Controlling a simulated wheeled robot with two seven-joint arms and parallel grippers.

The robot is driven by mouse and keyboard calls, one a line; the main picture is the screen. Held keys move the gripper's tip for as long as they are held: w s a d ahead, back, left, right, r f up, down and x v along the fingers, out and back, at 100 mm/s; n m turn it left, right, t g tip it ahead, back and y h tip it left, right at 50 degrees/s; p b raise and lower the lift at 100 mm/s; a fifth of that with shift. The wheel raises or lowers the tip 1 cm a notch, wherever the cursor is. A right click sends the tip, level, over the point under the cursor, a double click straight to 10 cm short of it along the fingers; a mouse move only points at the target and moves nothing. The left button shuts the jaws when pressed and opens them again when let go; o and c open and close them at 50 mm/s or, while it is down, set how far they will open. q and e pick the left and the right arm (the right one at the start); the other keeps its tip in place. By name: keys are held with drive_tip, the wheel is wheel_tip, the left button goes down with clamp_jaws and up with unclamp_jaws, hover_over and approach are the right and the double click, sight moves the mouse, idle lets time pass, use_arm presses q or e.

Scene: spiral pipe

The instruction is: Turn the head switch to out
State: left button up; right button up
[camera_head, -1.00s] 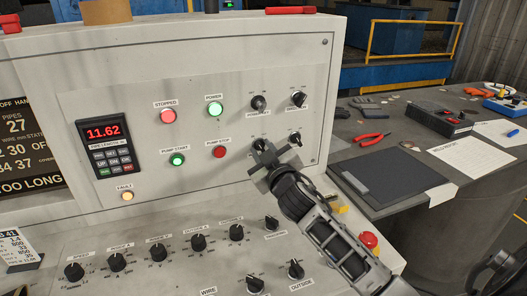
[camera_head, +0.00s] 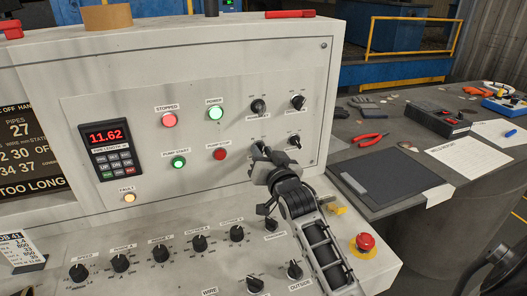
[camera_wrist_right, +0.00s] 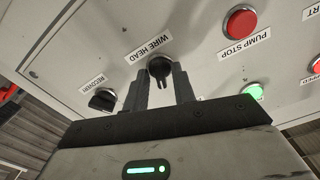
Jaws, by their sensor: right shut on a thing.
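The head switch is a black rotary knob on the upright panel, lower left in a group of black knobs. In the right wrist view the knob (camera_wrist_right: 159,67) sits under a label reading WIRE HEAD, between the fingertips of my right gripper (camera_wrist_right: 160,82). In the head view my right gripper (camera_head: 262,158) reaches up to the panel from the lower right and largely covers this knob. It is shut on the knob. The knob's pointer direction is hard to read behind the fingers. My left gripper is not in view.
Another black knob (camera_head: 294,142) sits close to the right of the gripper. The red pump stop button (camera_head: 219,154) is to its left. A red emergency button (camera_head: 365,242) and several dials are on the sloped desk below. A dark table stands at right.

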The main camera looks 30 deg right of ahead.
drive_tip(key=shift+m, duration=1.1)
drive_tip(key=o, duration=0.6)
drive_tip(key=shift+o, duration=0.2)
drive_tip(key=b+v, duration=0.1)
drive_tip(key=v, duration=0.6)
drive_tip(key=shift+s, duration=0.25)
